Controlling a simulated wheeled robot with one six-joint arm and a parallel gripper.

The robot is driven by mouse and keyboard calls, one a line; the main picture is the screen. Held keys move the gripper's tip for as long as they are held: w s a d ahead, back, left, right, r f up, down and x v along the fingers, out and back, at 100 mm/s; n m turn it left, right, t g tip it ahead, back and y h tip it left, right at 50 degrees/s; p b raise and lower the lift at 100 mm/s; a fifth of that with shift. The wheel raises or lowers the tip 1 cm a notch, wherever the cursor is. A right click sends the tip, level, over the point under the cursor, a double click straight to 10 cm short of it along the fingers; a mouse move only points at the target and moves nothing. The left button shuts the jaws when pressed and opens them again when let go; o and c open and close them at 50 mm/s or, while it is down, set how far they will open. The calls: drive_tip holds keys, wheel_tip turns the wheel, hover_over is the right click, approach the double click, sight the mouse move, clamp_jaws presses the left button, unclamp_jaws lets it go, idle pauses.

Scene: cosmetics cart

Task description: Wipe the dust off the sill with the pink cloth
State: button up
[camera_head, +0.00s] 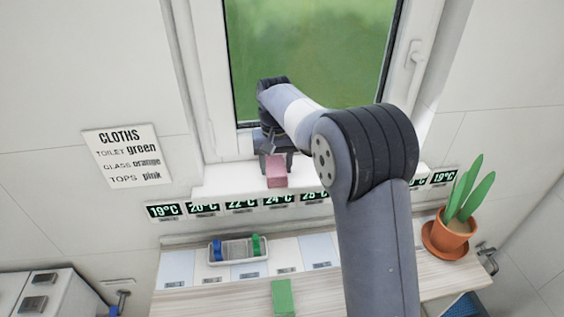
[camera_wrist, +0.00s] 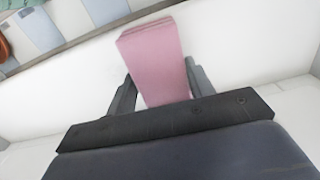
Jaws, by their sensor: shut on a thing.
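The pink cloth (camera_head: 277,171) is a folded pink block between the fingers of my gripper (camera_head: 276,160), at the white window sill (camera_head: 225,180). In the wrist view the pink cloth (camera_wrist: 155,62) stands between the two grey fingers of my gripper (camera_wrist: 158,88), which is shut on it. The sill (camera_wrist: 70,95) runs behind it as a white band. I cannot tell whether the cloth touches the sill. No dust can be made out on the visible part. My arm hides the right part of the sill in the head view.
A sign (camera_head: 127,156) on the left wall lists cloth colours. Temperature labels (camera_head: 241,205) line the wall below the sill. A tray (camera_head: 238,249) with blue and green items, a green block (camera_head: 283,297) and a potted plant (camera_head: 453,228) stand on the counter below. The window handle (camera_head: 414,55) juts out at right.

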sight(305, 172)
drive_tip(key=shift+s+a+p, duration=0.15)
drive_tip(key=shift+s+a, duration=0.05)
drive_tip(key=shift+a, duration=0.75)
drive_tip(key=shift+s+a+p, duration=0.2)
drive_tip(key=shift+a, duration=0.75)
drive_tip(key=shift+s+a+p, duration=0.15)
drive_tip(key=shift+s+a, duration=0.05)
drive_tip(key=shift+a, duration=0.75)
drive_tip(key=shift+f, duration=0.1)
drive_tip(key=shift+d, duration=0.15)
drive_tip(key=shift+w+d, duration=0.25)
drive_tip(key=shift+d, duration=0.85)
drive_tip(key=shift+w+d, duration=0.2)
drive_tip(key=shift+d, duration=0.85)
drive_tip(key=shift+w+d, duration=0.25)
drive_tip(key=shift+d, duration=0.85)
drive_tip(key=shift+w+d+f, duration=0.1)
drive_tip(key=shift+w+d, duration=0.05)
drive_tip(key=shift+d, duration=0.75)
drive_tip(key=shift+w+d, duration=0.15)
drive_tip(key=shift+d, duration=0.75)
drive_tip(key=shift+w+d, duration=0.15)
drive_tip(key=shift+d, duration=0.65)
drive_tip(key=shift+w+d, duration=0.15)
drive_tip(key=shift+d, duration=0.65)
drive_tip(key=shift+w+a+r, duration=0.1)
drive_tip(key=shift+r, duration=3.1)
